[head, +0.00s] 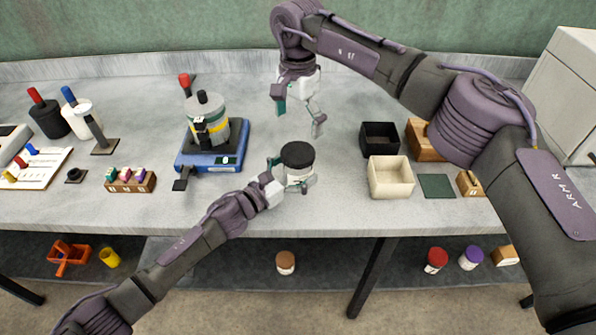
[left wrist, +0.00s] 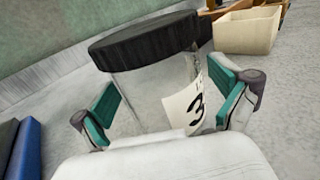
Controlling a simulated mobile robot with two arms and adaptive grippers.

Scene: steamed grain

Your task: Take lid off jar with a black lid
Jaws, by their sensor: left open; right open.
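The jar with a black lid (head: 297,155) stands upright on the grey table, right of the blue scale. In the left wrist view its clear body (left wrist: 150,92) carries a white label with a 3, and the black lid (left wrist: 145,38) is on top. My left gripper (head: 290,175) is open at the jar's body, with one teal-padded finger on each side; whether the pads touch the glass I cannot tell. My right gripper (head: 298,112) is open and empty, above the table behind the jar, fingers pointing down.
A blue scale (head: 213,158) with a grey and yellow container stands left of the jar. A black box (head: 379,150), a cream box (head: 390,190) and a dark green pad (head: 436,186) are to the right. A small rack (head: 130,187) is at left. The table's front edge is near the jar.

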